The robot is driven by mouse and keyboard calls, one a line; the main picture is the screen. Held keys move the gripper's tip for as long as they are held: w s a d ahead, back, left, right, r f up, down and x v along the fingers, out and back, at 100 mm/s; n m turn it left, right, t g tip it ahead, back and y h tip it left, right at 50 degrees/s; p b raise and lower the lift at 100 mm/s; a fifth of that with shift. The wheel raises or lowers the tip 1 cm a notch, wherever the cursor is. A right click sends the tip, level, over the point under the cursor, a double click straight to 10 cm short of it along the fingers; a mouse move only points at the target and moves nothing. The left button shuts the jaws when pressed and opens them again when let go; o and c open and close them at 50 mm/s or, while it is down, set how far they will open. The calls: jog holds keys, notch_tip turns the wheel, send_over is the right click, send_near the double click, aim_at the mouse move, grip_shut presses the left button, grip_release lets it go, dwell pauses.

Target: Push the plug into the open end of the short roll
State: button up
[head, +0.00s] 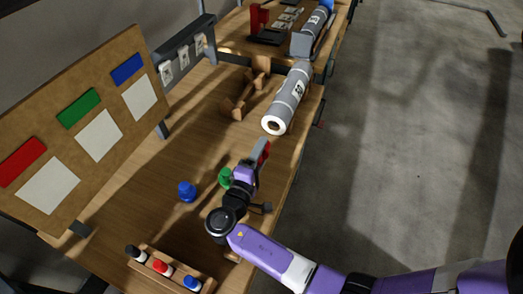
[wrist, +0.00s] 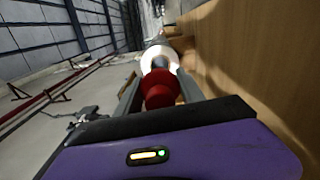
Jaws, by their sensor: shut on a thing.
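My gripper (head: 262,153) is shut on a red plug (head: 264,147), held out in front of the fingers. In the wrist view the red plug (wrist: 159,90) sits between the two fingers. A grey roll (head: 291,92) with a white open end (head: 273,124) lies on wooden supports, its open end facing my gripper. In the head view the plug is apart from this end by a small gap. In the wrist view the white roll end (wrist: 158,52) is straight behind the plug, which partly hides its hole.
A green plug (head: 225,177) and a blue plug (head: 187,191) stand on the wooden table left of my gripper. A rack (head: 148,262) with capped bottles is at the front. A board with coloured patches (head: 95,110) stands left. Another grey roll (head: 312,32) lies farther back.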

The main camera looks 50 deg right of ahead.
jog(key=shift+w, duration=0.25)
dwell(0.3)
jog(key=shift+b+x, duration=0.35)
jog(key=shift+x, duration=2.5)
jog(key=shift+b+x, duration=0.5)
jog(key=shift+x, duration=0.55)
jog(key=o, duration=1.4)
jog(key=shift+s, duration=0.1)
jog(key=shift+b+v, duration=0.75)
jog(key=shift+v, duration=3.1)
